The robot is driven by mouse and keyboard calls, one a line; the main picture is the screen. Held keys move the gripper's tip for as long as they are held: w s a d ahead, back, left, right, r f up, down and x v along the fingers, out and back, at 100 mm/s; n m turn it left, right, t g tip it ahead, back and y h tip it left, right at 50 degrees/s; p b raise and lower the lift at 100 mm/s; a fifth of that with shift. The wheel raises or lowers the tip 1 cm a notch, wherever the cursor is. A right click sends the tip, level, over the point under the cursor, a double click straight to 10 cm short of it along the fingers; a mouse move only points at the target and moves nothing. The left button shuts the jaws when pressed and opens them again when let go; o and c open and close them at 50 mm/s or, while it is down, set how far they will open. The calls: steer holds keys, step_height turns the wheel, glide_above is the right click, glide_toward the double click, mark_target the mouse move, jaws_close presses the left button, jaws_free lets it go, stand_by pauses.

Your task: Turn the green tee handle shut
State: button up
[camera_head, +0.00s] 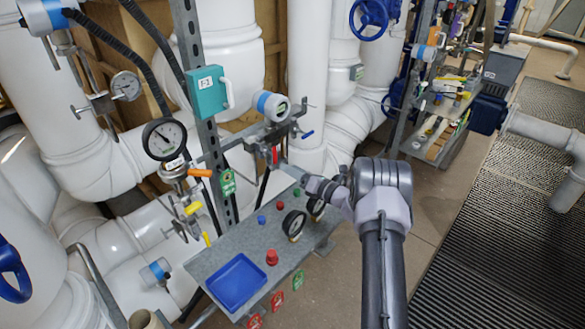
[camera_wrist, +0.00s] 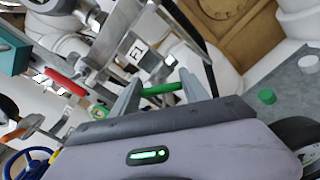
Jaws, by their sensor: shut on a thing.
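The green tee handle (camera_wrist: 163,88) shows in the wrist view as a short green bar between the two fingers of my gripper (camera_wrist: 158,92). The fingers are shut on it, one near each end of the visible bar. Part of the handle and its stem are hidden by the fingers and the gripper body. In the head view my gripper (camera_head: 287,168) reaches left to the pipe fittings above the panel, and I cannot make out the green handle there.
A red lever (camera_head: 275,155) is close left of my gripper. Below is a grey panel (camera_head: 225,255) with gauges, buttons and a blue tray (camera_head: 236,281). A steel upright (camera_head: 205,110) carries a teal box (camera_head: 208,92). Open floor (camera_head: 440,200) lies to the right.

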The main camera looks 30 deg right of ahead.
steer(key=m+p, duration=0.1)
steer(key=m, duration=0.4)
steer(key=shift+f+m, duration=0.1)
steer(key=shift+m, duration=0.2)
steer(key=m+p, duration=0.1)
steer(key=m, duration=0.3)
steer(key=shift+f+m, duration=0.15)
steer(key=shift+m, duration=0.45)
steer(key=o, duration=1.4)
steer(key=shift+d, duration=0.1)
steer(key=p+v, duration=0.3)
steer(key=v, duration=1.4)
steer(key=shift+s, duration=0.2)
